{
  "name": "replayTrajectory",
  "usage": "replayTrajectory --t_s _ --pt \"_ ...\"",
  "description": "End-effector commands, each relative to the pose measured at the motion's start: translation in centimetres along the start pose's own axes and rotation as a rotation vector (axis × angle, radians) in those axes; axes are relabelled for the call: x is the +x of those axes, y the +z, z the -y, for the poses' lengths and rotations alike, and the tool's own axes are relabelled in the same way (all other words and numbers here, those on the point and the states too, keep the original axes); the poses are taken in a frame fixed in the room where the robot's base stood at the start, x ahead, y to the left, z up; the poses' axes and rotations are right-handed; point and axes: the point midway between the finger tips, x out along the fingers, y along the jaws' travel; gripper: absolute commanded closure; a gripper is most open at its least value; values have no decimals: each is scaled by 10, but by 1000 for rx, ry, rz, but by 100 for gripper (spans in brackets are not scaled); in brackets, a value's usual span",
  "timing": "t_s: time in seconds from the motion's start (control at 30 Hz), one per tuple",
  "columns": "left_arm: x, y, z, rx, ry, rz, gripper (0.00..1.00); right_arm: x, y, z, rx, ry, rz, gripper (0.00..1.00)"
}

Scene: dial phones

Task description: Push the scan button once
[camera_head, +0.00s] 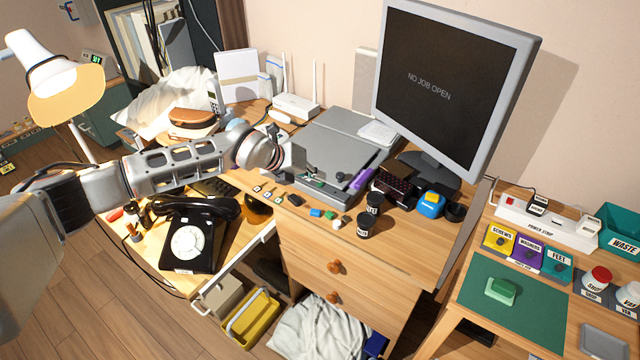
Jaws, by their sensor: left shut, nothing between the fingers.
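The grey flatbed scanner (345,128) stands on the wooden desk below the monitor. A small green part (318,183) shows on its front edge; I cannot tell for sure whether it is the scan button. My left gripper (312,172) reaches in from the left over the scanner's front left part. It is shut and empty, with its tips close to the front edge. I cannot tell whether they touch it. The monitor (455,85) reads "NO JOB OPEN". My right gripper is out of view.
A black dial phone (190,242) is on the left, under my left arm. Dark cups (366,224) and small coloured blocks (316,213) lie in front of the scanner. A purple item (361,179) is at its right front. A router (296,106) stands behind.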

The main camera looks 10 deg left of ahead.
Motion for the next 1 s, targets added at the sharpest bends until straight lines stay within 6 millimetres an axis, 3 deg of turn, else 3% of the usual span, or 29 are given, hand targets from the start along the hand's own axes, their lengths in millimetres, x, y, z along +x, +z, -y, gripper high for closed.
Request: replayTrajectory --t_s 1.0 --pt "5 -4 -4 0 1 -1 100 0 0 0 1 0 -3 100"
